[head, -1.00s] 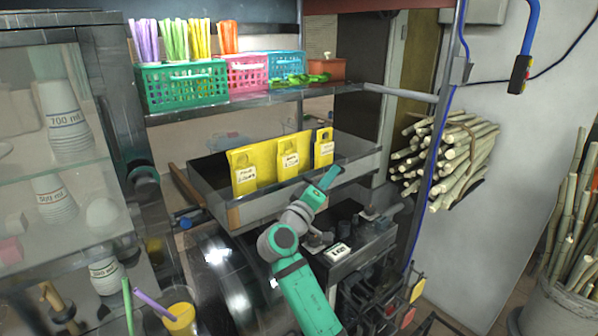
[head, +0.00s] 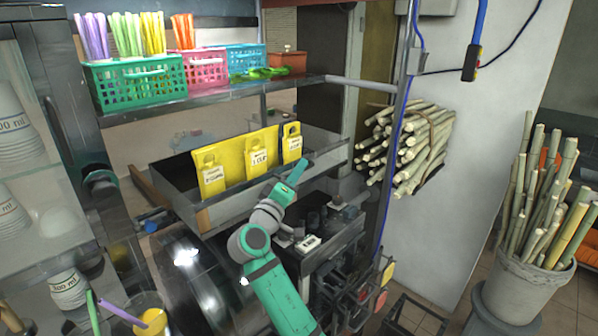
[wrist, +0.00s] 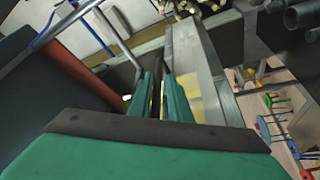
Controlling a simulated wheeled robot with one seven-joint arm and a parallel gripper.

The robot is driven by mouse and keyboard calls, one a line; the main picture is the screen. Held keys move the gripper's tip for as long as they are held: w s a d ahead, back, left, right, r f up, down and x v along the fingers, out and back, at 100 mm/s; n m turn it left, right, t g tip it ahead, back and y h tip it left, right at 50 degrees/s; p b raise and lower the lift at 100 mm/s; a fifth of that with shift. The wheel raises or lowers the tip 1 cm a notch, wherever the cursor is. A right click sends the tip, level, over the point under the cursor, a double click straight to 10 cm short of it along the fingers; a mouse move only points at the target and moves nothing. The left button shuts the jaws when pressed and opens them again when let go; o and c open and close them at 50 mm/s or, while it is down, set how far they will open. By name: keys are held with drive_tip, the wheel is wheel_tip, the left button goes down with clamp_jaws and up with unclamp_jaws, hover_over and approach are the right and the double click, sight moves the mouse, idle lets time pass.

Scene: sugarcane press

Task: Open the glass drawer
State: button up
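An open tray-like drawer (head: 233,207) with a grey, see-through-looking front wall holds several yellow bags (head: 259,155) below the basket shelf. I cannot tell for sure that it is the glass drawer. My gripper (head: 297,173) is at its front, near the right part of the upper edge. In the wrist view my gripper (wrist: 160,88) shows two green fingers close together with a narrow gap. A grey wall (wrist: 192,60) runs just right of them. I cannot tell whether they touch it or hold anything.
A glass-fronted cabinet (head: 62,150) with cups stands at the left. Baskets (head: 140,82) of straws sit on the shelf above. A metal post (head: 398,120) and a cane bundle (head: 408,150) are on the right. A pot (head: 527,280) of canes stands far right.

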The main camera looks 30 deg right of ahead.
drive_tip(key=shift+s+f, duration=0.1)
drive_tip(key=shift+s, duration=0.2)
drive_tip(key=v, duration=1)
drive_tip(key=shift+a, duration=0.3)
drive_tip(key=shift+w+f, duration=0.1)
